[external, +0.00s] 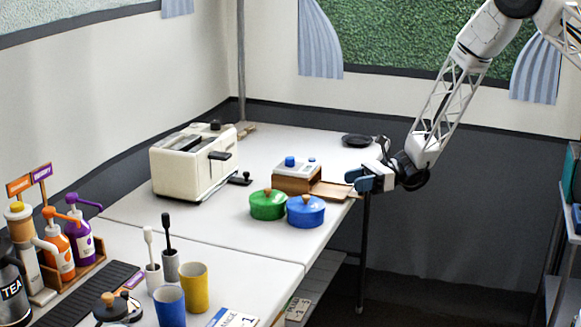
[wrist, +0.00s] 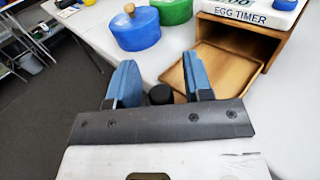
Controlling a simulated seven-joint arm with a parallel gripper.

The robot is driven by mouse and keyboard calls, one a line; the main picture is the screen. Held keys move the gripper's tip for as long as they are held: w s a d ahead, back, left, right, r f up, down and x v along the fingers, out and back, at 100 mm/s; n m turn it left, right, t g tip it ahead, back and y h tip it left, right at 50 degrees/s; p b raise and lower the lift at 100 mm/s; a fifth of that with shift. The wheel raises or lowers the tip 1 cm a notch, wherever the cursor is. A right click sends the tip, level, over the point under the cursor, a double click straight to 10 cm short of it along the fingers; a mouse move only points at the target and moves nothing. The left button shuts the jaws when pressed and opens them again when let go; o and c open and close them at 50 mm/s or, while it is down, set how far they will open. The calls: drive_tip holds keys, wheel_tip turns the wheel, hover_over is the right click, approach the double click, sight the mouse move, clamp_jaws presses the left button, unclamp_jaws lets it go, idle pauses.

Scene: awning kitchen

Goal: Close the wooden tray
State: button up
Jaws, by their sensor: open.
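The wooden tray (external: 330,189) sticks out of the right side of a small wooden box (external: 291,184) on the white table. In the wrist view the tray (wrist: 200,76) is a shallow wooden drawer extending from the open front of the wooden box (wrist: 268,45). An egg timer (wrist: 250,12) sits on top of the box. My gripper (external: 360,183) is at the right edge of the table, close to the tray's outer end. In the wrist view my gripper (wrist: 163,82) is open and empty, its blue fingers pointing towards the tray. I cannot tell whether a finger touches the tray.
A blue pot (external: 306,210) and a green pot (external: 268,204) stand in front of the box. A cream toaster (external: 193,162) is to the left, and a black pan (external: 358,140) lies behind. The table's right edge is beneath my gripper.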

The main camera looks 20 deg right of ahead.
sight(337, 193)
drive_tip(key=shift+a, duration=0.2)
clamp_jaws()
idle(0.3)
drive_tip(key=w+a, duration=0.3)
drive_tip(key=shift+w+a, duration=0.25)
drive_tip(key=shift+w, duration=0.05)
unclamp_jaws()
